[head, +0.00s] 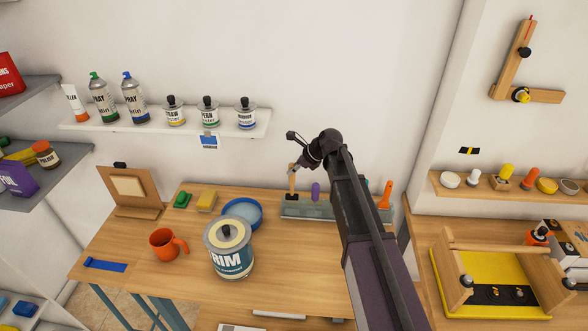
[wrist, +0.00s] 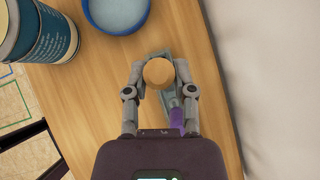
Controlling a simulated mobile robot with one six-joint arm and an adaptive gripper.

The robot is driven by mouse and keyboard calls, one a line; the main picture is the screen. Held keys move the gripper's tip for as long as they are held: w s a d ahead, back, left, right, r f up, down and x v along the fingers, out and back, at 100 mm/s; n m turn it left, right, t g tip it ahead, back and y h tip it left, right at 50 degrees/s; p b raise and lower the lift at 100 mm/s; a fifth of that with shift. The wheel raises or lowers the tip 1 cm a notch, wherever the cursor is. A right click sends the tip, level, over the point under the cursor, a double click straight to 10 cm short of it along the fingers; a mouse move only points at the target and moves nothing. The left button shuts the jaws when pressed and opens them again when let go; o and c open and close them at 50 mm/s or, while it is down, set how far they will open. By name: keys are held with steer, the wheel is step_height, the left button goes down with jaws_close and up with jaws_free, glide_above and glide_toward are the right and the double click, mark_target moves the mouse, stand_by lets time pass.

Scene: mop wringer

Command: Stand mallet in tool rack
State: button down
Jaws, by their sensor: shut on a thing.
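The mallet (head: 291,184) shows a pale wooden handle and a darker lower end in the head view. It looks about upright at the left end of the grey tool rack (head: 330,213). In the wrist view, the round wooden end of the mallet (wrist: 158,72) faces the camera, above the rack (wrist: 177,62). My gripper (head: 295,169) is shut on the mallet, with one finger on each side in the wrist view (wrist: 158,80). I cannot tell whether its lower end is inside a rack slot or just above it.
A purple-handled tool (head: 315,190) stands in the rack close right of the mallet. An orange-handled tool (head: 386,194) stands at the right end. A blue bowl (head: 259,222) and a paint can (head: 228,262) stand left of the rack. The wall is close behind.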

mark_target(294, 183)
steer(key=shift+f+b, duration=0.9)
steer(key=shift+f, duration=0.1)
steer(key=shift+f+b, duration=0.6)
stand_by(0.3)
steer(key=shift+f+b, duration=1.75)
steer(key=shift+f, duration=0.15)
steer(key=shift+c, duration=1.8)
jaws_free()
